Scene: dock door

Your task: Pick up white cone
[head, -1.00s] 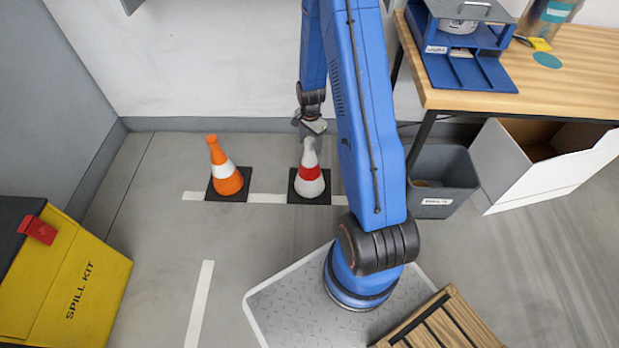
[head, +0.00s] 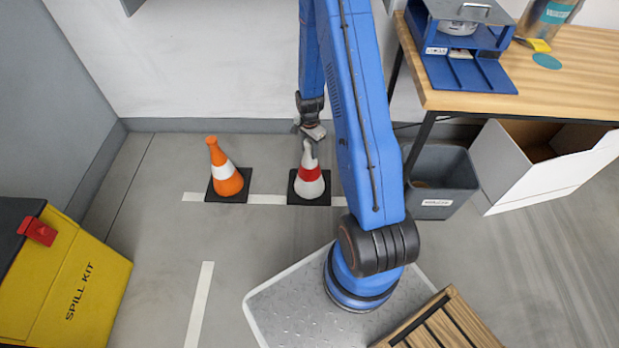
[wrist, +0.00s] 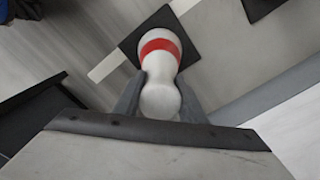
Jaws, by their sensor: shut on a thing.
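The white cone (head: 309,186) with a red band and a black square base stands upright on the floor, left of my arm in the head view. My gripper (head: 311,135) is at its top. In the wrist view the gripper's two fingers (wrist: 160,98) are shut on the cone's neck, one on each side. The cone (wrist: 160,62) runs away from the camera between them, with its red band and black base beyond. The base appears to rest on the floor.
An orange cone (head: 227,180) with a white band stands to the left. A yellow spill kit box (head: 75,285) is at lower left. A grey bin (head: 442,181), a white carton (head: 560,165) and a wooden bench (head: 560,85) are on the right. A wall stands behind the cones.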

